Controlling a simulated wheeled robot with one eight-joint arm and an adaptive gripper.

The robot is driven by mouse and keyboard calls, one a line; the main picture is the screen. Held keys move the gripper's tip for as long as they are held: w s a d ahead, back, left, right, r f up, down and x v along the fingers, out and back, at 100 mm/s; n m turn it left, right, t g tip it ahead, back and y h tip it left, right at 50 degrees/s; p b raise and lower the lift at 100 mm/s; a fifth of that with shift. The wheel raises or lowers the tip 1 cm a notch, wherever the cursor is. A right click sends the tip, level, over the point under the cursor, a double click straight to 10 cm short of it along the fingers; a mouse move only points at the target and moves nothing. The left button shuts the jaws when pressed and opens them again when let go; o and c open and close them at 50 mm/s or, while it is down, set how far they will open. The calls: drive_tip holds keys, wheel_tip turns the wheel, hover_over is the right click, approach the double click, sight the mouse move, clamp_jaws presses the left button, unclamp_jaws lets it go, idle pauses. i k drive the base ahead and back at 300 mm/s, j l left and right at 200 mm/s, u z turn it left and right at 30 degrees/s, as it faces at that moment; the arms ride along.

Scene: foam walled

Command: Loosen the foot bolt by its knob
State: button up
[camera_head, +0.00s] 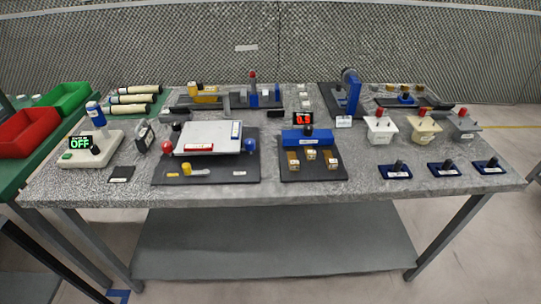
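No label that I can read marks the foot bolt, so I cannot tell for sure which part it is. A pale raised plate (208,137) sits on a dark base board (220,174) left of the middle of the table. A red round knob (167,147) is at its left side and a blue round knob (250,145) at its right. Bolt shafts are too small to make out. My gripper is not in view.
The grey speckled table (330,201) also bears a blue fixture with a lit display (303,136), a white box reading OFF (88,150), several red-topped blocks (380,130) and small blue bases (395,171). Red (27,133) and green (70,97) bins stand left. The front edge is mostly clear.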

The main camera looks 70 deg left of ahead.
sight(308, 131)
drive_tip(key=u, duration=2.5)
drive_tip(key=i, duration=0.2)
